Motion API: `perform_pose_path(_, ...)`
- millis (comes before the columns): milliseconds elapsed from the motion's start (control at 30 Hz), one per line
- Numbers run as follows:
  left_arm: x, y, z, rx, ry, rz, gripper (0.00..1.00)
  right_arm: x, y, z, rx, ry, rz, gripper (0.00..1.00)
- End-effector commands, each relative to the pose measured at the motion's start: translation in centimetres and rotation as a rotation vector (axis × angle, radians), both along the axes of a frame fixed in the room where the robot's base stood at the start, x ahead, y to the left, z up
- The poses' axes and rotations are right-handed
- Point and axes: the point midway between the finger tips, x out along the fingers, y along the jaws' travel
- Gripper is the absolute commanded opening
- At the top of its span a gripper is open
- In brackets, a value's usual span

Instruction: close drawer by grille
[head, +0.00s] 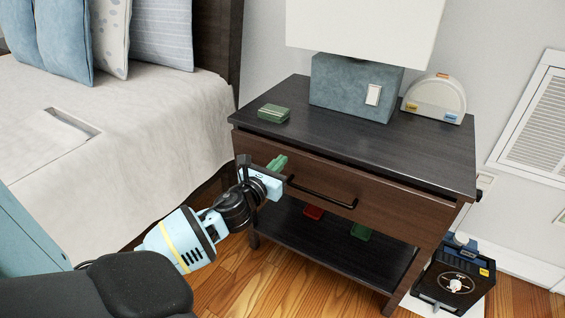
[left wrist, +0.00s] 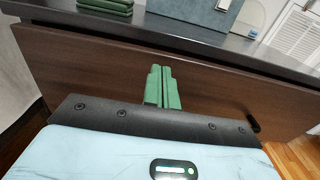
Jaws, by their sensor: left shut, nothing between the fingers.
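The nightstand's brown drawer (head: 400,203) faces me under the dark top, with a black bar handle (head: 322,192). Its front looks close to flush with the frame; I cannot tell whether a small gap remains. The white wall grille (head: 540,115) is to the right of the nightstand. My left gripper (head: 278,163) is shut and empty, its green fingertips at the drawer front near the handle's left end. In the left wrist view the closed fingertips (left wrist: 162,85) point at the brown drawer front (left wrist: 215,90); whether they touch is unclear. My right gripper is not in view.
On the nightstand top (head: 260,98) are green coasters (head: 273,113), a lamp (head: 355,85) and a pale rounded object (head: 435,97). A black device (head: 453,283) stands right; the bed (head: 130,150) is left.

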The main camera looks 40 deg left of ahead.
Motion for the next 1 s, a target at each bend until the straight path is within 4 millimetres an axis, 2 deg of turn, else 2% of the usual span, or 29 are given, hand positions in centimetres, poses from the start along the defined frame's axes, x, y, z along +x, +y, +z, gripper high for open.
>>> perform_pose_path(200,1.4,0.4,-0.1,0.001,0.0,0.0,0.0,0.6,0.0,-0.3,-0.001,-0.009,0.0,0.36)
perform_pose_path(667,1.8,0.4,0.0,0.0,-0.001,0.0,0.0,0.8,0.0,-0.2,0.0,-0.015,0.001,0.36)
perform_pose_path(1000,5.5,1.3,0.0,0.001,-0.001,0.0,0.0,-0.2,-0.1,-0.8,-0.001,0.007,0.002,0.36)
